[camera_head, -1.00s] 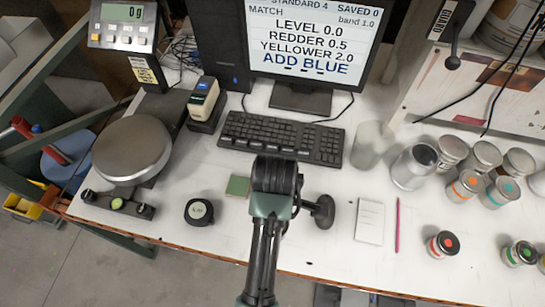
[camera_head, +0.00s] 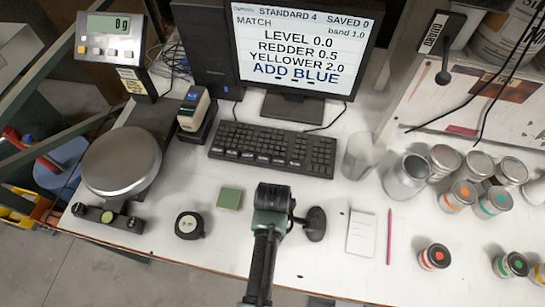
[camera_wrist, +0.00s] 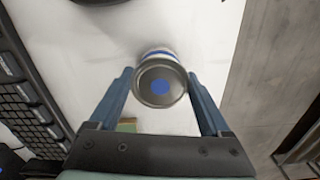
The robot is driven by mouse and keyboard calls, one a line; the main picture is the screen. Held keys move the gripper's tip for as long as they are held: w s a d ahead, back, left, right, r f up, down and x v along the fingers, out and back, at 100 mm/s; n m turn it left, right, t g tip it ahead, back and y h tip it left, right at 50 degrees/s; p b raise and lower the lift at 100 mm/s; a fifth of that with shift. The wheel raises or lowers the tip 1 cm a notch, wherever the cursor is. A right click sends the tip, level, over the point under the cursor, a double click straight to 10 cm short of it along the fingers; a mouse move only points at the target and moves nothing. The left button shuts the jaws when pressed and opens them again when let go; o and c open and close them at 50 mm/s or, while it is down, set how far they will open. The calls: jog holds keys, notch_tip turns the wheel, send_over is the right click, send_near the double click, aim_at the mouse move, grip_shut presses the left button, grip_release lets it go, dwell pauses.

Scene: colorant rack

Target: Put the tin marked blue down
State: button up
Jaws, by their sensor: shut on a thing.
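The tin marked blue (camera_wrist: 160,82) is in the wrist view, its grey lid with a blue dot facing the camera and a blue band on its side. My gripper (camera_wrist: 161,74) is shut on it, one finger on each side. White worktop shows around the tin; I cannot tell whether its base touches the worktop. In the head view my wrist (camera_head: 272,197) is over the front middle of the bench and hides the fingertips and the tin.
A keyboard (camera_head: 272,150) lies behind, a green square (camera_head: 229,198) and black round item (camera_head: 189,225) to the left.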

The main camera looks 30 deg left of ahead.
jog(key=shift+f, duration=0.2)
jog(key=shift+f, duration=0.15)
jog(key=o, duration=1.3)
